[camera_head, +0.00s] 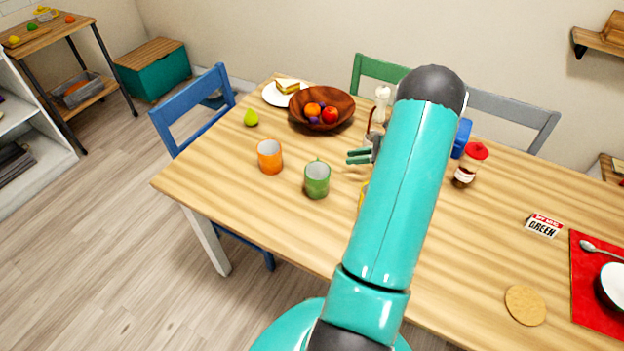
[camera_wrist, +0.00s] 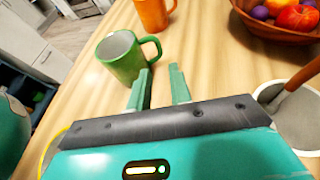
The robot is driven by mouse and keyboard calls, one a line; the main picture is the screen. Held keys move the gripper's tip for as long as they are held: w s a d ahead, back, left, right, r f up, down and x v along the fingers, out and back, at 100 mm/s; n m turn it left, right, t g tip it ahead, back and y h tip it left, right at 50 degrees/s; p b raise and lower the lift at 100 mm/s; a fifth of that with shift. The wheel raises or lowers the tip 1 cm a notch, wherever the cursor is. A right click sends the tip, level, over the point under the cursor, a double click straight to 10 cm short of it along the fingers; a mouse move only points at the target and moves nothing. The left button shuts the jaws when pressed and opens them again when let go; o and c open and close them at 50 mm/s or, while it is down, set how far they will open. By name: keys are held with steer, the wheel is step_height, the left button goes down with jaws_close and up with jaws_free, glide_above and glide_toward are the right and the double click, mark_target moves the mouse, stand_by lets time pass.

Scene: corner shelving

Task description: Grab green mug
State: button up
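The green mug (camera_head: 317,179) stands upright on the wooden table (camera_head: 480,262), near its front edge and left of my arm. It also shows in the wrist view (camera_wrist: 122,58), its handle pointing right toward the orange mug's side. My gripper (camera_head: 358,156) is above the table, to the right of the green mug in the head view. In the wrist view its two green fingers (camera_wrist: 160,80) are apart with nothing between them. The mug lies just beyond and left of the left fingertip, and does not appear to be held.
An orange mug (camera_head: 270,157) stands left of the green mug. A wooden fruit bowl (camera_head: 343,124) is behind them. A grey container with a brown utensil (camera_wrist: 292,122) is close on the gripper's right. A red-lidded jar (camera_head: 467,168) stands farther right. Bare table lies around the green mug.

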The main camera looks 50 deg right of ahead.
mark_target(317, 173)
steer(key=x, duration=1)
steer(key=shift+a+f, duration=0.15)
jaws_close()
